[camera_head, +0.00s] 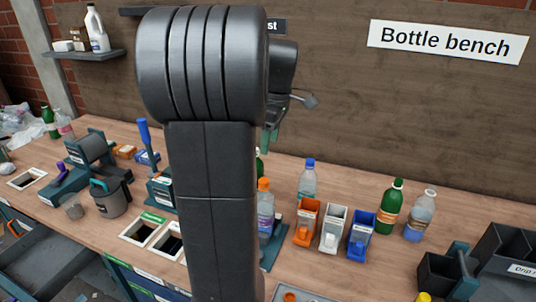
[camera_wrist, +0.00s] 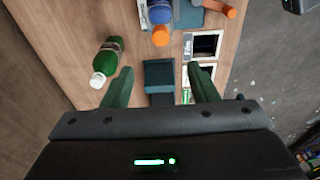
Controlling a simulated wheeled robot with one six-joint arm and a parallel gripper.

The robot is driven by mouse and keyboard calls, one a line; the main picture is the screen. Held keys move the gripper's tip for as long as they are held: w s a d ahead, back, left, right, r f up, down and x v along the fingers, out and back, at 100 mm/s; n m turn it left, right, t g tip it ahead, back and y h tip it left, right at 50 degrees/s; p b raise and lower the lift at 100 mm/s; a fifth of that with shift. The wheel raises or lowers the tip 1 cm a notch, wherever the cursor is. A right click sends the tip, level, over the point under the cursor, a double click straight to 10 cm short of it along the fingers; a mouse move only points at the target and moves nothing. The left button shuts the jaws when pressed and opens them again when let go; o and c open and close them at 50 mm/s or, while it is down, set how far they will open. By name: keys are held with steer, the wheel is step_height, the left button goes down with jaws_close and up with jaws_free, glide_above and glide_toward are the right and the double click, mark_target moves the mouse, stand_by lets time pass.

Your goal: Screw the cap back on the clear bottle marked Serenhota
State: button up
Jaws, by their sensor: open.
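My gripper (camera_wrist: 160,69) is open and empty in the wrist view, above the bench with both green fingers apart. In the head view, its green fingers (camera_head: 269,140) show just right of my arm, raised over the bench. No marking is readable, so I cannot tell which bottle is Serenhota. A clear bottle (camera_head: 420,217) at the right has a pale top; whether it is capped is unclear. Another clear bottle (camera_head: 307,184) has a blue cap. A third (camera_head: 265,212) has an orange cap and is partly behind my arm. Orange (camera_head: 306,225), white (camera_head: 333,230) and blue (camera_head: 360,237) bins stand in front.
A green bottle (camera_head: 390,208) stands beside the pale-topped clear bottle. A dark teal fixture (camera_head: 458,270) and black tray (camera_head: 510,245) occupy the right end. A grey pail (camera_head: 110,198) and bench openings (camera_head: 139,232) lie left. My arm blocks the middle of the head view.

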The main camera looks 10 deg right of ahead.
steer(key=f, duration=0.4)
steer(key=a+f, duration=0.1)
steer(key=f, duration=0.3)
steer(key=f+p, duration=0.1)
steer(key=f, duration=0.3)
steer(key=shift+w+a+f, duration=0.15)
steer(key=shift+w+f, duration=0.15)
steer(key=shift+w, duration=0.1)
steer(key=c, duration=1.1)
steer(key=m, duration=0.4)
steer(key=shift+m, duration=0.3)
steer(key=shift+m+h, duration=0.3)
steer(key=m, duration=0.4)
steer(key=shift+t, duration=0.3)
steer(key=shift+m+h, duration=0.3)
steer(key=shift+m, duration=0.3)
